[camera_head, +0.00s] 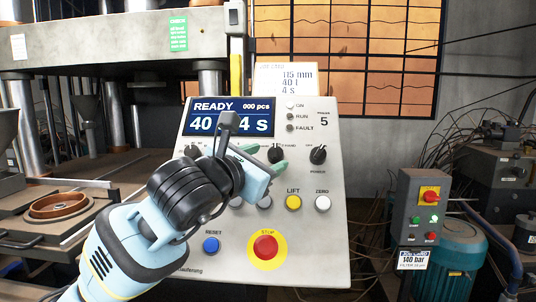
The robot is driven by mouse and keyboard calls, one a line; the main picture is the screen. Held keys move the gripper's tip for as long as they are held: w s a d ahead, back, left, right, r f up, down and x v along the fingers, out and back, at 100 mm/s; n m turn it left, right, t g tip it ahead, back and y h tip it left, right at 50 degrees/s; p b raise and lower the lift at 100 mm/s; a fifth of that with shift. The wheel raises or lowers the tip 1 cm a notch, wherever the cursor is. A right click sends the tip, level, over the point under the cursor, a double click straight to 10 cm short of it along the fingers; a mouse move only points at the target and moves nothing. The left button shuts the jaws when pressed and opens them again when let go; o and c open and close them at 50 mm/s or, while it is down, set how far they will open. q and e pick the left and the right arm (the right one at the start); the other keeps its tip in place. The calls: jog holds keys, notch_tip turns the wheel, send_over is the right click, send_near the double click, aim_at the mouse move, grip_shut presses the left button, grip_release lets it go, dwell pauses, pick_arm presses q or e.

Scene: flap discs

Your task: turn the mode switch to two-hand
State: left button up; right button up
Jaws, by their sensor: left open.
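The control panel (335,225) stands upright in front of me. Its black rotary knobs sit in one row: one at the left (194,153), partly covered by my arm, one in the middle (277,154), and one at the right marked POWER (318,154). The labels at the left and middle knobs are partly covered or too small, so I cannot tell which is the mode switch or where it points. My left gripper (264,158) is open, its green fingertips close to the middle knob; I cannot tell if they touch it. My right gripper is out of view.
The panel has a screen (232,104) reading READY, a yellow LIFT button (293,202), a white ZERO button (322,203), a blue RESET button (211,245) and a red stop button (265,246). A grey box (420,207) with switches stands right. The press table is left.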

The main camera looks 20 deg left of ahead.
pick_arm(q)
jog(key=shift+w+d, duration=0.15)
jog(key=shift+w, duration=0.7)
jog(key=c, duration=1)
jog(key=shift+o, duration=0.2)
